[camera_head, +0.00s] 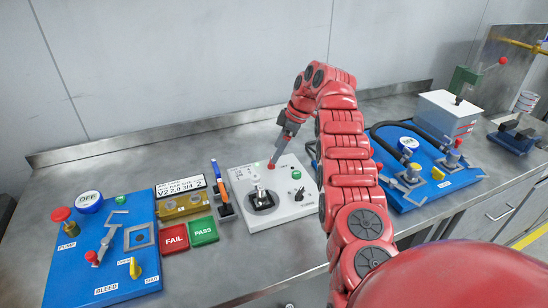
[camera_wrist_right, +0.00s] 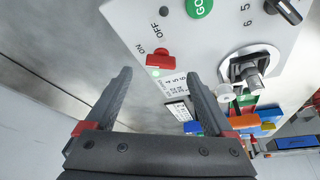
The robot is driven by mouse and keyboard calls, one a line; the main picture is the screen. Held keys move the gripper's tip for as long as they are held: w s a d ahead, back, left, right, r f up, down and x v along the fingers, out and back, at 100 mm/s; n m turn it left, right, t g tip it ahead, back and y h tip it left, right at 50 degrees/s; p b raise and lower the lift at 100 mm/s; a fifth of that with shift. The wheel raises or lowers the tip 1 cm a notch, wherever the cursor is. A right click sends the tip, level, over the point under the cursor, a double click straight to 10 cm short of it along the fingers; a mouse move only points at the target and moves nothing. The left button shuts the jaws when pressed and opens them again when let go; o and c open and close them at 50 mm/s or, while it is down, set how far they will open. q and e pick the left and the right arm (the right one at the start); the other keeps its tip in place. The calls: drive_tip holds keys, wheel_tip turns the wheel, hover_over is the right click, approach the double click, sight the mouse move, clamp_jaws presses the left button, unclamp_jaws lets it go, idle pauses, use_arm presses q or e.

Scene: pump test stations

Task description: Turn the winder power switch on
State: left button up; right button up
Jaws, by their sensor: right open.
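The winder is a white panel box (camera_head: 241,186) on the bench. Its red power switch (camera_head: 271,165) sits near the far edge, with ON and OFF labels beside it in the wrist view. There the red switch (camera_wrist_right: 155,58) appears just beyond and between my right fingertips, beside a small bright green dot (camera_wrist_right: 155,73). I cannot tell surely which label the switch points to. My right gripper (camera_head: 275,157) is open and empty, pointing down close to the switch; contact cannot be told. It also shows in the wrist view (camera_wrist_right: 161,76). My left gripper is out of view.
The winder also has a green GO button (camera_wrist_right: 199,7), a black knob (camera_wrist_right: 284,10) and a metal chuck (camera_wrist_right: 247,66). A blue pump board (camera_head: 75,270) and FAIL (camera_head: 173,239) and PASS (camera_head: 203,231) blocks stand left. Another blue board (camera_head: 400,146) is right, partly behind my arm.

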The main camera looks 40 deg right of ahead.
drive_tip(key=p+v, duration=0.7)
drive_tip(key=v, duration=0.6)
drive_tip(key=shift+r, duration=0.2)
drive_tip(key=shift+p, duration=0.3)
